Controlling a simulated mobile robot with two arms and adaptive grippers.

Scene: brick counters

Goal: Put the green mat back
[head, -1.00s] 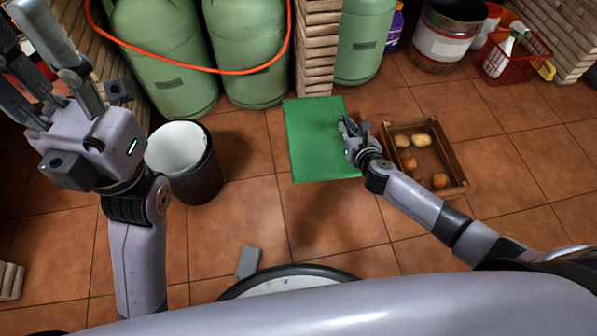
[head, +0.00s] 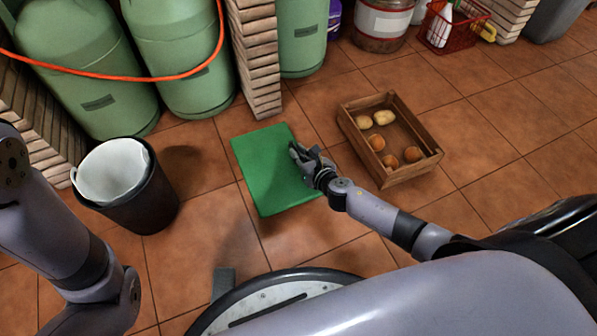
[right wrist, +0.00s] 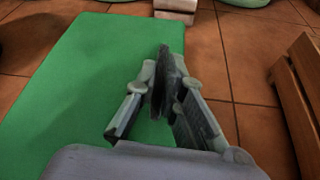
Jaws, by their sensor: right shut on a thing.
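The green mat (head: 268,178) lies on the tiled floor, between the black bin and the wooden crate. It also fills much of the left side of the right wrist view (right wrist: 90,85). The mat looks flat on the floor. My left arm shows at the left of the head view, but its gripper is out of frame.
A wooden crate (head: 428,160) with potatoes and onions stands just right of the mat. A black bin (head: 150,205) with a white liner is to the left. Green gas cylinders (head: 85,70) and a brick pillar (head: 258,65) stand behind. Floor is clear right of the crate.

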